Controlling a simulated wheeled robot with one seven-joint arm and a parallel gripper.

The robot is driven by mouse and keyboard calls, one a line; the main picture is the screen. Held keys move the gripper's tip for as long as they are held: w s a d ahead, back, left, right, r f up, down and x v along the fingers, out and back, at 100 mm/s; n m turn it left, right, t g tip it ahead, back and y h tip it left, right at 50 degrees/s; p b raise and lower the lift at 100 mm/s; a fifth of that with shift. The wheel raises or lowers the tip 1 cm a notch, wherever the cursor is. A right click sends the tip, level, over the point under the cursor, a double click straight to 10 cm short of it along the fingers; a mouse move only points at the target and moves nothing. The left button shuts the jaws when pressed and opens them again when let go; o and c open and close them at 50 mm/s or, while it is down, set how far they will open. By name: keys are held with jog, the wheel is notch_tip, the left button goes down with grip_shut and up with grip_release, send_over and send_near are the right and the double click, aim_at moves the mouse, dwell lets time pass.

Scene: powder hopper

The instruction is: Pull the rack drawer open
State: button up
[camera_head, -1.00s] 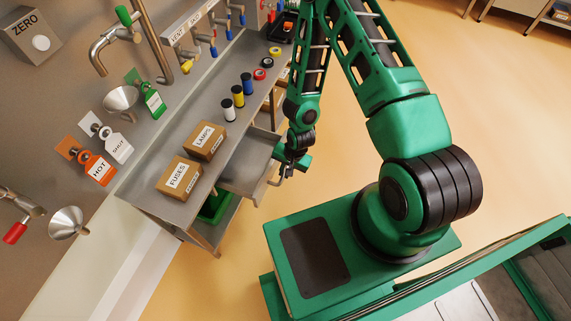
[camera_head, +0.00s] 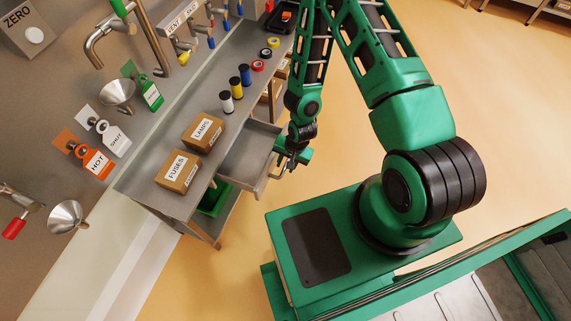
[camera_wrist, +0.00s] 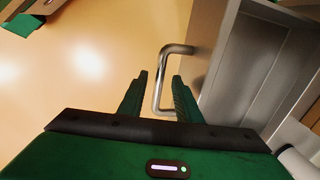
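The grey metal rack drawer (camera_head: 247,158) stands out from the right side of the steel bench, its inside showing in the head view. In the wrist view, the drawer (camera_wrist: 236,75) is at the right. Its bent silver bar handle (camera_wrist: 158,90) stands out from the front. My gripper (camera_wrist: 160,80) has its two green fingers apart, one on each side of the handle bar, with a gap showing at the left finger. In the head view, my gripper (camera_head: 287,166) is at the drawer's front; its fingertips are too small to make out clearly.
A FUSES box (camera_head: 178,172) and a LAMPS box (camera_head: 203,132) sit on the bench top (camera_head: 150,170) above the drawer. A green bin (camera_head: 214,198) is on the shelf below. The floor (camera_head: 235,265) in front of the drawer is clear.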

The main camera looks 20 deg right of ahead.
notch_tip(320, 180, up, 10)
jog(key=s+d, duration=0.1)
jog(key=shift+d+r, duration=0.15)
jog(key=shift+d, duration=0.15)
jog(key=shift+s, duration=0.1)
dwell(0.5)
jog(key=d+r+n+h, duration=0.1)
jog(key=d+r+h, duration=0.1)
jog(key=d+r, duration=0.8)
jog(key=d+r+h, duration=0.1)
jog(key=d+r, duration=0.6)
jog(key=r, duration=0.5)
jog(key=s+d+r+g+y, duration=0.1)
jog(key=s+d+r, duration=0.3)
jog(key=s+r, duration=1.4)
jog(key=shift+d+n, duration=0.2)
jog(key=shift+n, duration=0.1)
